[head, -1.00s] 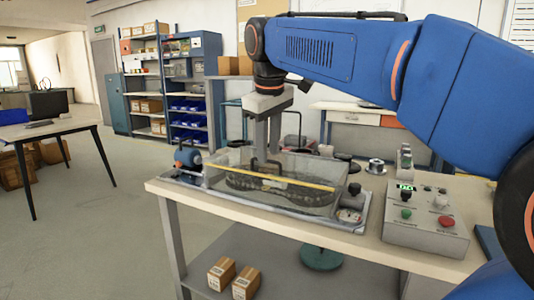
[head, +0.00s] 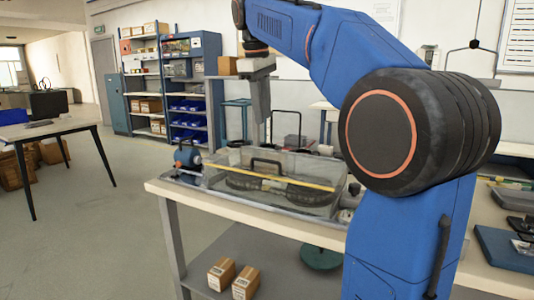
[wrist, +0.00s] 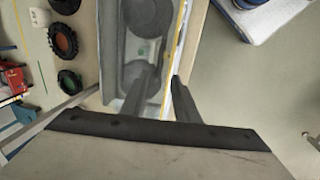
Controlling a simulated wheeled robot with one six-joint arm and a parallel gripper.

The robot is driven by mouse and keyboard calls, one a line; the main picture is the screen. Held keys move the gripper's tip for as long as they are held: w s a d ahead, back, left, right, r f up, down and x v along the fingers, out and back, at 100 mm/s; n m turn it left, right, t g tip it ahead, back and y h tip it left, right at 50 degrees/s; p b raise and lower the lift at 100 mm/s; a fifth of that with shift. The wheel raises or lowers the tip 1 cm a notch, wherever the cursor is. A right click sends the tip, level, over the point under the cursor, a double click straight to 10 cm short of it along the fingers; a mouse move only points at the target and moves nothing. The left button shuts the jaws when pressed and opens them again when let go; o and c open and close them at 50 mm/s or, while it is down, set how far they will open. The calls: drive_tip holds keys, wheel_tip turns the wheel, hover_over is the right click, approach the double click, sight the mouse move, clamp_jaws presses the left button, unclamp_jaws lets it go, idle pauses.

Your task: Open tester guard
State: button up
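The tester guard (head: 300,167) is a clear, box-shaped cover with a yellow front edge, lying closed over the tester on the workbench. Its dark arched handle (head: 266,161) stands on top, and dark belt or wheel parts show through it. My gripper (head: 259,138) hangs above and just behind the handle, pointing down; in the head view its fingers overlap each other. In the wrist view my gripper (wrist: 165,78) has its two fingers apart with nothing seen between them but the guard's yellow edge (wrist: 172,50) beneath. The handle is not clear there.
The workbench (head: 165,188) has a small motor unit (head: 187,158) at the tester's left end. My arm hides the bench's right part. Black and orange rings (wrist: 63,40) lie beside the tester. Small cartons (head: 221,273) sit on the lower shelf.

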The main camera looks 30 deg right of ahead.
sight(267, 162)
drive_tip(key=f, duration=0.4)
drive_tip(key=w+d+f, duration=0.1)
drive_tip(key=f, duration=0.4)
drive_tip(key=d+f, duration=0.1)
drive_tip(key=f, duration=0.3)
drive_tip(key=shift+w+d+f, duration=0.1)
drive_tip(key=shift+w+f, duration=0.1)
clamp_jaws()
